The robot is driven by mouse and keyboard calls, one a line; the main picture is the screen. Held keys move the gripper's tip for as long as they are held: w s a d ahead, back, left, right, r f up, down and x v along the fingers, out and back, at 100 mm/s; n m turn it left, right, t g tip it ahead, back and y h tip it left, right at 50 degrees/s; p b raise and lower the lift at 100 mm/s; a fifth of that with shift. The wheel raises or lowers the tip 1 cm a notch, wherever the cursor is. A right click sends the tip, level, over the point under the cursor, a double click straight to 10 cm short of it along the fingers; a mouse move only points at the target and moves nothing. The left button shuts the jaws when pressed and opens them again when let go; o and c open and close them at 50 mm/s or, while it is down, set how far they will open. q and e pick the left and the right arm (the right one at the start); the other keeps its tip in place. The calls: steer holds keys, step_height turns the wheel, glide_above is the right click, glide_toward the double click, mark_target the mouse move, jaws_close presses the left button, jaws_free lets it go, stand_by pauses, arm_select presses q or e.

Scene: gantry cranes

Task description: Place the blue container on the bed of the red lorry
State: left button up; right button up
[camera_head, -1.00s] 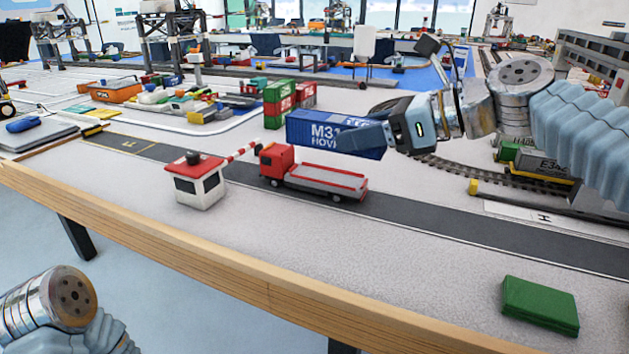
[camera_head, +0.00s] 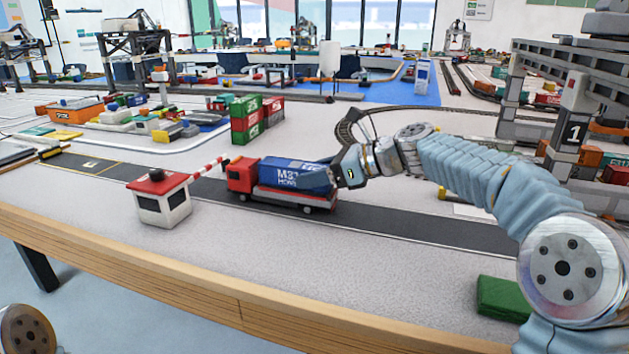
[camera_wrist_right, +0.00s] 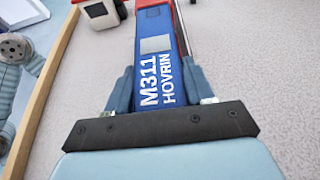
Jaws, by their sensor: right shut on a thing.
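The blue container (camera_head: 295,176), lettered M311 HOVRIN, is over the bed of the red lorry (camera_head: 240,175), behind its cab and roughly in line with it. I cannot tell whether it touches the bed (camera_head: 290,199). My right gripper (camera_head: 337,172) is shut on the container's end away from the cab. In the right wrist view the fingers (camera_wrist_right: 160,88) sit on both sides of the container (camera_wrist_right: 160,50), and a bit of red shows beyond its far end. My left gripper is not in view.
A white gatehouse (camera_head: 162,200) with a red-and-white barrier stands left of the lorry on the dark road (camera_head: 400,225). Stacked green and red containers (camera_head: 255,118) stand behind it. A green block (camera_head: 500,297) lies at the front right. A gantry crane (camera_head: 570,120) stands at right.

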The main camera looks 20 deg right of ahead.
steer(key=shift+f, duration=0.45)
steer(key=shift+r, duration=0.1)
steer(key=o, duration=1.1)
steer(key=shift+o, duration=0.2)
steer(key=shift+s+d, duration=0.1)
steer(key=p+v, duration=0.1)
steer(key=v, duration=1)
steer(key=shift+s+d+r, duration=0.2)
steer(key=shift+d, duration=0.1)
